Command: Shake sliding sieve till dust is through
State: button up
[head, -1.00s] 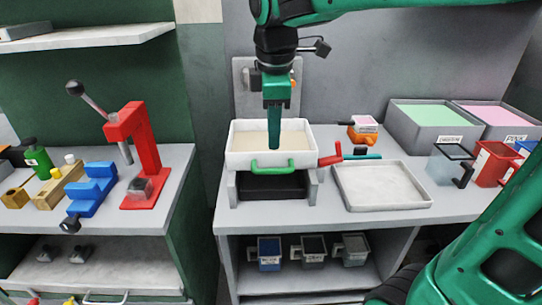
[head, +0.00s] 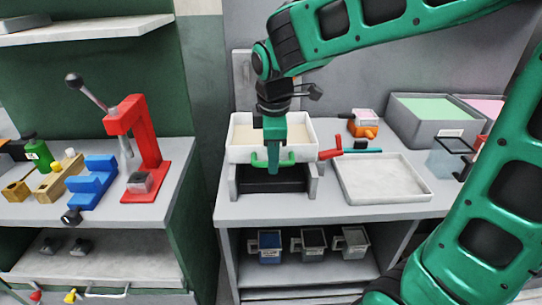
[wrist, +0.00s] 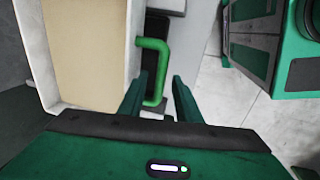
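The sliding sieve is a white tray (head: 236,155) with a layer of beige dust (head: 243,135), sitting on a grey stand (head: 313,184) on the right bench. Its green handle (head: 259,161) sticks out from the front wall. My gripper (head: 274,163) points down at the front of the sieve, at the handle. In the wrist view, the handle (wrist: 162,60) lies between the two fingers of my gripper (wrist: 160,82). The fingers are apart, with a gap beside the handle. The dust (wrist: 88,45) shows at the left there. A dark space (head: 270,181) lies under the sieve.
Crates with green (head: 432,107) and pink foam stand behind. A red press (head: 150,150) and a blue fixture (head: 93,183) stand on the left bench. Labelled cups (head: 270,247) sit below.

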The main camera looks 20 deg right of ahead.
jog(key=shift+c, duration=0.3)
grip_shut()
jog(key=w, duration=0.2)
jog(key=w+d, duration=0.1)
jog(key=w, duration=0.2)
jog(key=w+d, duration=0.1)
jog(key=w, duration=0.1)
jog(key=shift+w+d, duration=0.2)
jog(key=shift+w, duration=0.2)
jog(key=shift+w+d+r, duration=0.1)
jog(key=shift+w, duration=0.05)
jog(key=shift+o, duration=0.3)
grip_release()
jog(key=shift+w, duration=0.1)
notch_tip(320, 180, up, 10)
jog(key=s, duration=0.2)
jog(key=shift+a+r, duration=0.2)
jog(key=shift+a, duration=0.1)
